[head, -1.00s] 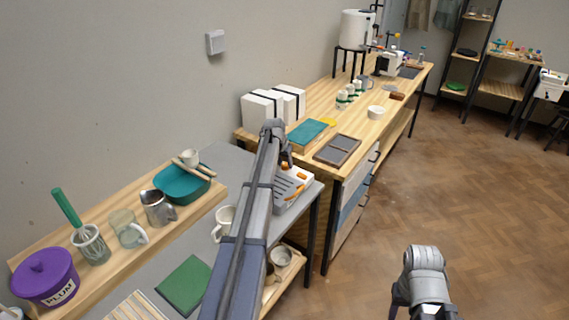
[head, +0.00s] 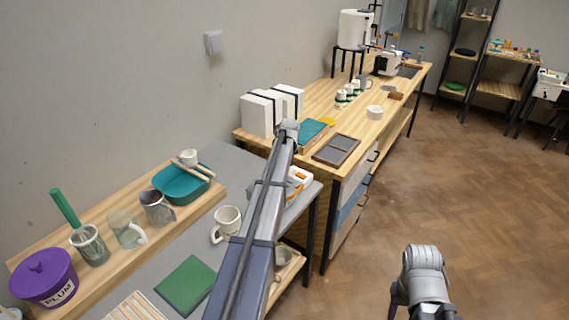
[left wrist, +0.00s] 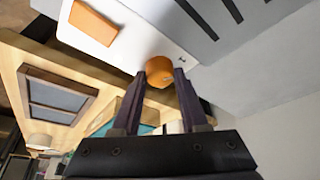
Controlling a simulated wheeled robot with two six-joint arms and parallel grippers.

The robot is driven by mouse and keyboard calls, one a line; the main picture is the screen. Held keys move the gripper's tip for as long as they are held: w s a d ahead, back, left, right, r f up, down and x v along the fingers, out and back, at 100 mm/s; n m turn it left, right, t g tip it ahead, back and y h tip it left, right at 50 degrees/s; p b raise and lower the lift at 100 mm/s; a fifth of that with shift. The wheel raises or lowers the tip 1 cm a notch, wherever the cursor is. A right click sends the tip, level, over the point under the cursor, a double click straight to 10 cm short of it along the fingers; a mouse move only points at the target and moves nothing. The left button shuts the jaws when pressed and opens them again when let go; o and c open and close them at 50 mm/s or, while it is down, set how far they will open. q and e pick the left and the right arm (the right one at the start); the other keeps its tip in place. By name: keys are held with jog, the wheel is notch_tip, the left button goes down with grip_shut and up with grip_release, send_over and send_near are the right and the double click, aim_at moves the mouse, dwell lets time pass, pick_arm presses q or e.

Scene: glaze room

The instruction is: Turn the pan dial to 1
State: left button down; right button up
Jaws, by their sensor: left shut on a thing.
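The pan dial is a round orange knob (left wrist: 158,66) on a white device with an orange block and dark slots (left wrist: 125,45) in the left wrist view. My left gripper (left wrist: 160,80) has its two dark fingers on either side of the knob and is shut on it. In the head view the white and orange device (head: 301,180) stands at the far end of the grey bench, mostly hidden behind my left arm. My left fingers and the dial's marks do not show there. My right gripper (head: 424,290) hangs over the floor at lower right; its fingers are unclear.
The grey bench holds a cream mug (head: 228,222) and green mat (head: 187,284). A wooden shelf by the wall carries a teal basin (head: 178,188), jug and purple tub (head: 44,278). A wooden table (head: 318,95) adjoins beyond. The floor at right is clear.

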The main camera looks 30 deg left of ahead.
dwell(0.4)
pick_arm(q)
jog(key=shift+c, duration=2.2)
grip_release()
jog(key=shift+r, duration=0.1)
jog(key=p+v, duration=0.7)
jog(key=shift+r, duration=0.25)
jog(key=shift+s+d, duration=0.1)
